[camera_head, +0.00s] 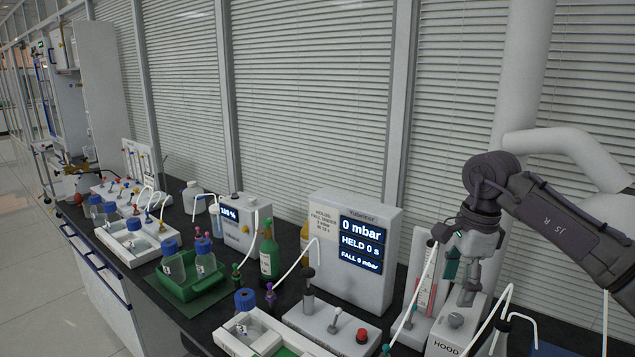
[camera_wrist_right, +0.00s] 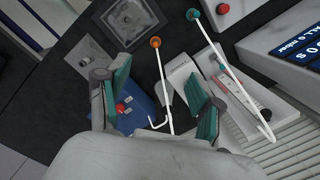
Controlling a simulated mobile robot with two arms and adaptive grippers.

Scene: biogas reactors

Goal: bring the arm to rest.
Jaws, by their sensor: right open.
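My right arm (camera_head: 560,215) comes in from the right in the head view, above the right end of the bench. Its gripper (camera_head: 461,278) points down near the post labelled HOOD (camera_head: 447,343) and the stand with a red scale (camera_head: 424,292). In the wrist view the two green-padded fingers (camera_wrist_right: 158,105) are spread apart with nothing held between them. White tubes (camera_wrist_right: 163,85) show below and between the fingers. I cannot tell whether the gripper touches anything. My left gripper is out of view.
A display box (camera_head: 357,240) reading 0 mbar stands left of the gripper. A grey base with a red button (camera_head: 337,325) is in front of it. Farther left are a green tray (camera_head: 190,290) with blue-capped bottles and a green bottle (camera_head: 269,255). Blinds and a window post are behind.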

